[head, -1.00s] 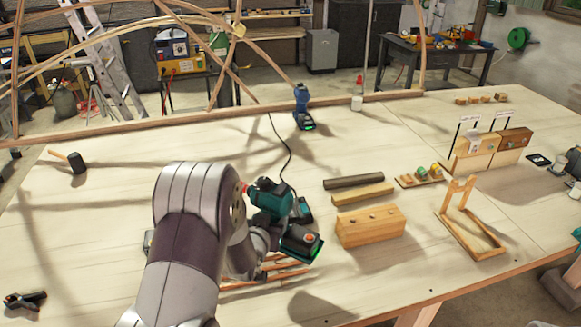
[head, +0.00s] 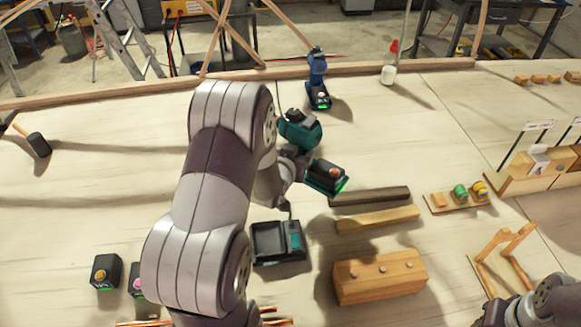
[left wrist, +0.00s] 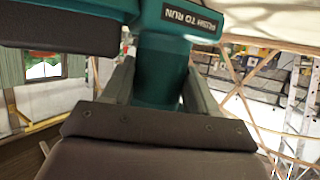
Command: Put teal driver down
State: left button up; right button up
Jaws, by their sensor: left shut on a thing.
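The teal driver (head: 303,131) is near the middle of the head view, with its black battery (head: 326,176) at the lower right end. My left gripper (head: 292,163) is shut on its handle, partly hidden by my own arm. In the left wrist view the teal handle (left wrist: 160,72) sits between the two fingers (left wrist: 158,88), below a "PUSH TO RUN" label. I cannot tell whether the battery touches the table (head: 420,125). Part of my right arm shows at the lower right of the head view; its fingertips are not clear.
A blue driver (head: 318,82) stands behind the teal one. A black and teal charger (head: 279,243) lies in front. A dark bar (head: 370,196), a light bar (head: 377,218) and a wooden block (head: 379,276) lie to the right. A mallet (head: 37,143) is far left; the left-middle table is clear.

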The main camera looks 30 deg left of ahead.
pick_arm(q)
jog(key=s+a+f+p, duration=0.1)
jog(key=a+f, duration=0.2)
jog(key=s+a+f+p, duration=0.1)
jog(key=a+f, duration=0.2)
jog(key=a, duration=0.1)
jog(key=s+a+f+p, duration=0.1)
jog(key=a+f, duration=0.2)
jog(key=f, duration=0.1)
jog(key=shift+a, duration=0.4)
jog(key=shift+w+f, duration=0.1)
jog(key=shift+f, duration=0.1)
jog(key=o, duration=1.1)
jog(key=shift+d+f, duration=0.1)
jog(key=shift+f, duration=0.05)
jog(key=o, duration=0.4)
